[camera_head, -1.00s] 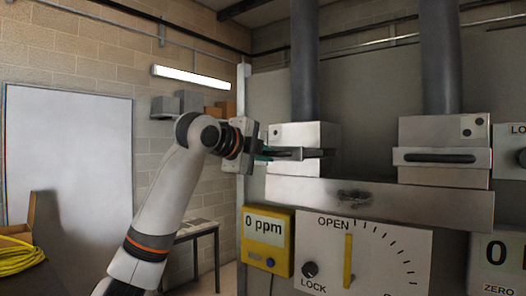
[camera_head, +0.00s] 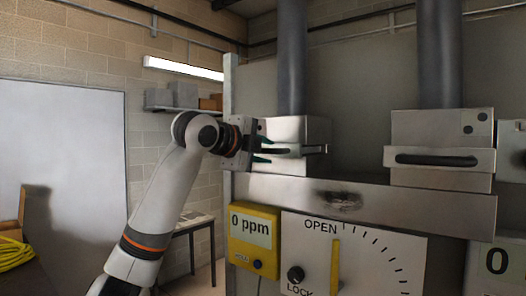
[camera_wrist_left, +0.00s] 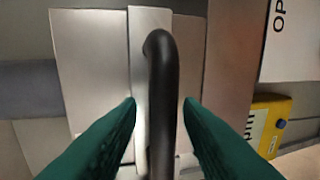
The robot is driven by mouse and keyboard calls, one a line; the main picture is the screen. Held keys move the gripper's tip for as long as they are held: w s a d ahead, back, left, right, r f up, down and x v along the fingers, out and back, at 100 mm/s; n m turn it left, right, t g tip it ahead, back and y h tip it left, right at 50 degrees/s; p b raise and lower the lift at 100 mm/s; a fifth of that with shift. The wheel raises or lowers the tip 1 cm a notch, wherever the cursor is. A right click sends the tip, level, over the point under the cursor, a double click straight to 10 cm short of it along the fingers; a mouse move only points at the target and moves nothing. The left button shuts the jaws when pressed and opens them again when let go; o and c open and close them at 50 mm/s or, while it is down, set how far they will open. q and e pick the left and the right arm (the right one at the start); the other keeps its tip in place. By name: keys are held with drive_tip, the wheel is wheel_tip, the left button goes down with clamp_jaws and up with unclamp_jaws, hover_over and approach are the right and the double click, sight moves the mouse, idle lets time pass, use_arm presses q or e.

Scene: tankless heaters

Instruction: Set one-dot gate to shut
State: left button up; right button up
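The left gate is a metal box (camera_head: 292,128) under a left grey pipe, with a dark bar handle (camera_head: 280,151) on its front plate. I cannot make out any dots on it. In the left wrist view the black handle (camera_wrist_left: 162,100) stands between the two green fingers (camera_wrist_left: 160,103), with a gap on each side. My right gripper is not in view.
A metal ledge (camera_head: 400,203) runs below both gates. Under it are a yellow meter (camera_head: 254,238) reading 0 ppm and a dial panel (camera_head: 385,262) with a yellow pointer near OPEN. A table (camera_head: 193,224) and whiteboard (camera_head: 70,150) are at the left.

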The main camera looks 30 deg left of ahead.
use_arm(q)
drive_tip(key=shift+s, duration=0.35)
drive_tip(key=d+b+v, duration=0.1)
drive_tip(key=b+v, duration=0.3)
drive_tip(key=v, duration=0.7)
drive_tip(key=shift+a, duration=0.45)
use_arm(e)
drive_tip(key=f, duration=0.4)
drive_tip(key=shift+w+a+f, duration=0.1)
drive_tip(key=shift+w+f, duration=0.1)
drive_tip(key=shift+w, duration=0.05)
use_arm(q)
drive_tip(key=shift+s+r, duration=0.15)
drive_tip(key=shift+d, duration=0.1)
